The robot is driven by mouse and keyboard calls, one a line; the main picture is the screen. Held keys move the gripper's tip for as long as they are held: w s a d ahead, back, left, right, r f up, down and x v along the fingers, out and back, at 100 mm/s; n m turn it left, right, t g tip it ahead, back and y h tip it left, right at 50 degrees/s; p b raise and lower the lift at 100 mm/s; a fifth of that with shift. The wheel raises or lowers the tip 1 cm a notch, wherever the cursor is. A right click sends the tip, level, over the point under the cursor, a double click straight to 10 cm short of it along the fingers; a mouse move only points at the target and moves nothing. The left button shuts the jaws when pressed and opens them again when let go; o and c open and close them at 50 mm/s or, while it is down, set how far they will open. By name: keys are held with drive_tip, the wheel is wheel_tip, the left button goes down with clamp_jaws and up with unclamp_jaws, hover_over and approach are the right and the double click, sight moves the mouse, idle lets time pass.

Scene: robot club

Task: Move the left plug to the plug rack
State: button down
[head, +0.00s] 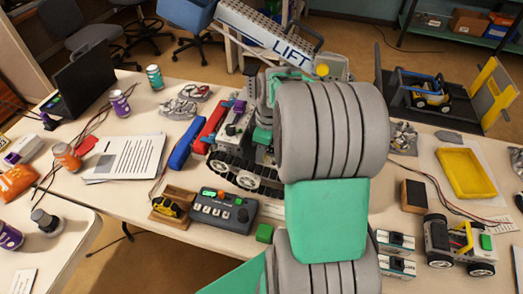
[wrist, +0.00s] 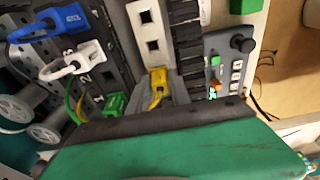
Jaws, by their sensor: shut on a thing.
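In the wrist view my gripper (wrist: 158,92) reaches forward past its green and dark body, with grey fingers closed around a yellow plug (wrist: 158,77) that trails a yellow cable. The yellow plug is at the near end of a white strip with square openings (wrist: 149,32), which looks like the plug rack. I cannot tell whether the plug is inside an opening. A green plug (wrist: 116,103), a white plug (wrist: 86,54) and a blue plug (wrist: 55,20) are on the dark panel at left. In the head view my arm hides the gripper and plugs.
A grey control box (head: 224,211) and a green cube (head: 264,233) are near the front edge. A yellow tray (head: 466,172) and a wheeled robot (head: 458,245) stand at right.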

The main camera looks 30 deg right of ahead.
drive_tip(key=shift+f, duration=0.4)
idle(0.4)
drive_tip(key=c, duration=1.1)
unclamp_jaws()
drive_tip(key=shift+r+p, duration=2.2)
drive_tip(key=shift+r, duration=1.35)
